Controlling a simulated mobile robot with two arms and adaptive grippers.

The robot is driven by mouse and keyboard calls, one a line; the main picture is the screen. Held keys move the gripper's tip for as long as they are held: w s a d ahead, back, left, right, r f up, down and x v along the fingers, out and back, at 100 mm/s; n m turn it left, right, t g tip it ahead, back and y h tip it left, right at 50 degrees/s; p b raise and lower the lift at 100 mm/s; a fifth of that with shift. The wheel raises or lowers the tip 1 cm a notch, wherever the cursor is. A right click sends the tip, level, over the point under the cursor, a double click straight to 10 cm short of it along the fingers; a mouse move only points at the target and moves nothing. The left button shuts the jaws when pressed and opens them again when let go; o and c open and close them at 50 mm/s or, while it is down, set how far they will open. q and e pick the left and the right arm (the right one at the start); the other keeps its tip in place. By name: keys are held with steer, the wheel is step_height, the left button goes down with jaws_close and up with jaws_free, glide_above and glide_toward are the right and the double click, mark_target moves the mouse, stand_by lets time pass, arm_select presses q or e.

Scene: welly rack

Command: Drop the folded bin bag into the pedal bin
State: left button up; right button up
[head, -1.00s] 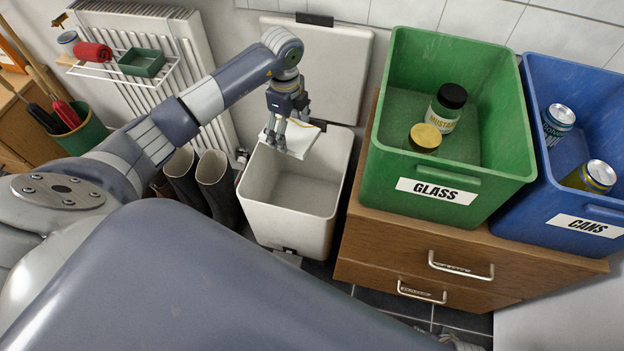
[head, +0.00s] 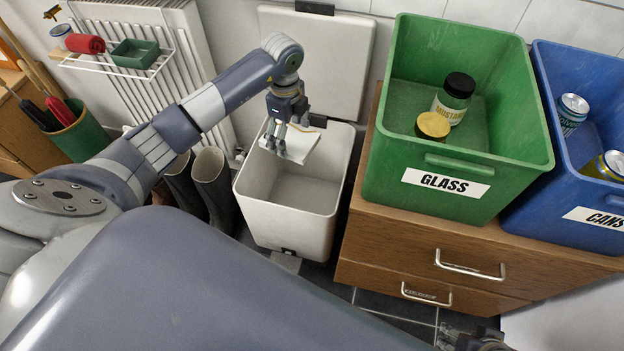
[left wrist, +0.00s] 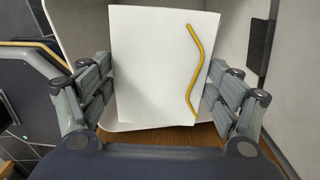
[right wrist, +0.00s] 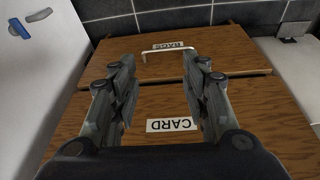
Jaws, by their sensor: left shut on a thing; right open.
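The folded bin bag (head: 298,147) is a flat white packet; the left wrist view shows it (left wrist: 150,70) with a yellow strip along one side. My left gripper (head: 277,144) is shut on it, one finger set on each side. It holds the bag above the mouth of the pedal bin, towards the back rim. The pedal bin (head: 285,221) is a white open box, its lid (head: 317,65) raised against the wall. My right gripper (right wrist: 163,95) is open and empty, facing wooden drawer fronts; part of it shows at the bottom right of the head view (head: 475,338).
A green GLASS crate (head: 450,187) with jars and a blue CANS crate (head: 590,195) with cans stand on a wooden drawer unit (head: 400,250) right of the bin. Dark wellies (head: 211,185) stand left of the bin, before a radiator (head: 185,60).

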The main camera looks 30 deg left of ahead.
arm_select(q)
steer(key=shift+f+b, duration=0.35)
steer(key=shift+f, duration=0.4)
arm_select(e)
steer(key=shift+s, duration=0.25)
steer(key=shift+r, duration=0.1)
arm_select(q)
steer(key=o, duration=1)
step_height(320, 180, up, 12)
steer(key=shift+s, duration=0.1)
